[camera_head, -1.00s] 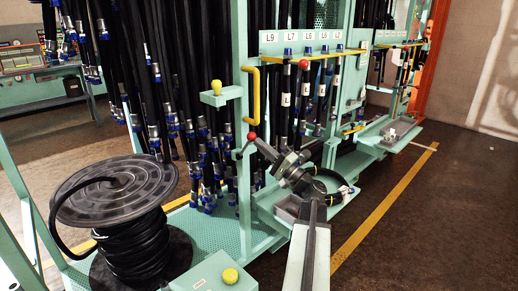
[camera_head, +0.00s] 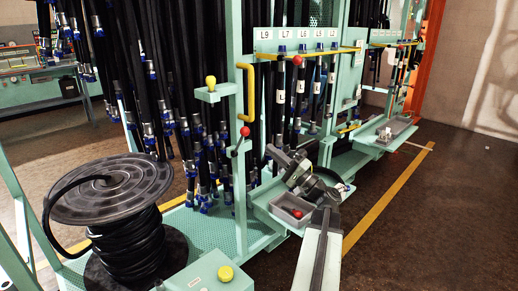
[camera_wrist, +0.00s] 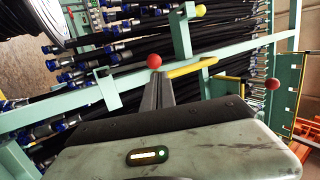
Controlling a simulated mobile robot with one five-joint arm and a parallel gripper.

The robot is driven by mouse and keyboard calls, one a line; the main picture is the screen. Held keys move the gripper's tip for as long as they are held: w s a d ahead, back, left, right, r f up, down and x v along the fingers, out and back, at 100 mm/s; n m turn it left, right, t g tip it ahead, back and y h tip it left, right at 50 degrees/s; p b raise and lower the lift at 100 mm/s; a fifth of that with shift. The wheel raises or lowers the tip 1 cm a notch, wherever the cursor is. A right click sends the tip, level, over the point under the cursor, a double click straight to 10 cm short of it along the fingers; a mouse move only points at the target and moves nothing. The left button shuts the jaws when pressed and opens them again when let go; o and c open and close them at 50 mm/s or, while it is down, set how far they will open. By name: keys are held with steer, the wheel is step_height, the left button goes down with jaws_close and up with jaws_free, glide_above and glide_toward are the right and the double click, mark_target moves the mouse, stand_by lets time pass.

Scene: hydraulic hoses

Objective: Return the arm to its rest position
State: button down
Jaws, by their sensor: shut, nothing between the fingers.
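My gripper (camera_head: 270,150) shows in the head view as a dark grey end on my folded arm, over the small green shelf at the rack's front. In the wrist view its narrow fingers (camera_wrist: 158,74) are together, with nothing between them. A lever with a red ball knob (camera_head: 245,131) stands just left of the gripper tip in the head view, with a small gap. In the wrist view this red knob (camera_wrist: 154,61) appears just beyond the fingertips; whether they touch is unclear there.
The green rack (camera_head: 240,180) holds many hanging black hoses. A yellow handle (camera_head: 249,92) is above the lever. A grey tray (camera_head: 278,212) holding a red object sits beneath my gripper. A hose reel (camera_head: 110,190) stands left. Floor right of the yellow line (camera_head: 390,200) is clear.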

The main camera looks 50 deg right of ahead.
steer(key=v, duration=0.3)
steer(key=b+v, duration=0.1)
steer(key=v, duration=0.2)
steer(key=shift+s+a+r, duration=0.1)
steer(key=shift+r, duration=0.15)
